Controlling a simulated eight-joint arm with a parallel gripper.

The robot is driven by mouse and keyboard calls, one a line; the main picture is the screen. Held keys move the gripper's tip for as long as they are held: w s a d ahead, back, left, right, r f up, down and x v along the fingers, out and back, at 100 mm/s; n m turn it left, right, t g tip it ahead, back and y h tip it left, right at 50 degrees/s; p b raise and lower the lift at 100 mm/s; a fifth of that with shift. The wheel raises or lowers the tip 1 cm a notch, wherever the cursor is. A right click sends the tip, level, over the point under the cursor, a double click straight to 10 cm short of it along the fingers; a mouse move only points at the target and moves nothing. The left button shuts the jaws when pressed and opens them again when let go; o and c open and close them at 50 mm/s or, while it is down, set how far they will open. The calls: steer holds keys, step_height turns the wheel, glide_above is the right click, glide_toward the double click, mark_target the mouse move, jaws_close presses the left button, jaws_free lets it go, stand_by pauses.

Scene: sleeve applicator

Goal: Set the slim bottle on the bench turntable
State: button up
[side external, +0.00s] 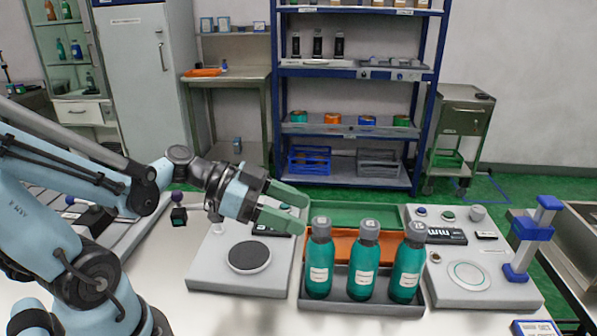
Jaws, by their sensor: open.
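Three teal bottles with grey caps and pale labels stand upright in a dark grey tray (362,302): a left bottle (319,262), a middle bottle (363,262) and a right bottle (408,265). They look alike in size, so I cannot tell which is the slim one. A dark round disc (249,257) on a light grey unit left of the tray looks like the turntable, and its top is bare. My gripper (300,212) is open, with green fingers pointing right, just above and left of the left bottle's cap. Nothing shows between the fingers.
An orange tray (347,247) and a green tray (345,213) lie behind the bottles. A grey device (476,292) with a round pad and buttons stands right, beside a blue post (533,232). White bench is bare in front of the grey tray.

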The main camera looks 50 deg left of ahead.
mark_target(316, 220)
steer(key=shift+x, duration=3.8)
steer(key=shift+s+d, duration=0.15)
jaws_close()
